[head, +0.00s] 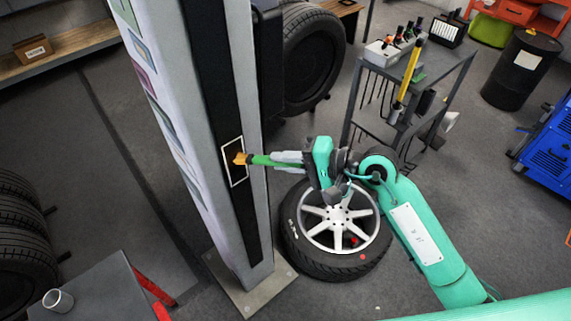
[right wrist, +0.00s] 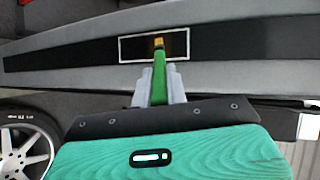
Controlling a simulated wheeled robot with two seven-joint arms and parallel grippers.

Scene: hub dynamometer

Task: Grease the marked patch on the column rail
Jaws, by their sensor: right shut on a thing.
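The column (head: 240,60) stands upright left of centre with a dark rail (head: 213,85) down its face. A white rectangular outline on the rail marks the patch (head: 236,176), which also shows in the right wrist view (right wrist: 135,49). My right gripper (head: 287,159) is shut on a green-handled brush (head: 262,160) with an orange tip. In the right wrist view the brush (right wrist: 159,80) points at the patch, its tip inside the outline. The tip appears at or very near the surface; exact contact is unclear. A faint brownish tint shows beside it. My left gripper is out of view.
A wheel with a silver rim (head: 335,222) lies on the floor below my right arm. A dark tyre (head: 312,55) stands behind the column. A grey cart (head: 440,85) with tools is behind right. A grey table (head: 95,292) with a metal cup (head: 58,300) is at lower left.

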